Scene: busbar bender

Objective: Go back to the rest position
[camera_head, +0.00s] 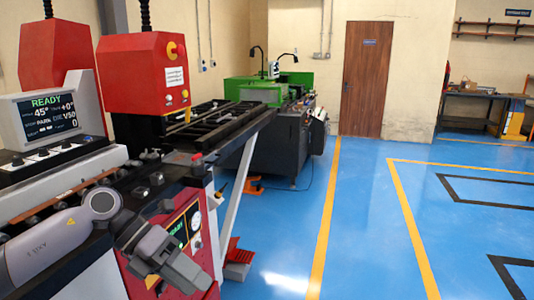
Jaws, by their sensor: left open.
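My left gripper (172,270) shows at the lower left, at the end of my grey arm. It is in front of the red and black busbar bender (150,195), and no held object shows in it. The gap between its fingers is hard to see from this angle. I cannot tell whether it touches the machine's front. My right gripper is not in view.
A red press head (145,72) with an emergency button rises over the bender. A red foot pedal (240,254) lies on the floor beside it. A green machine (255,90) stands behind. The blue floor (375,235) to the right is clear, with yellow lines.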

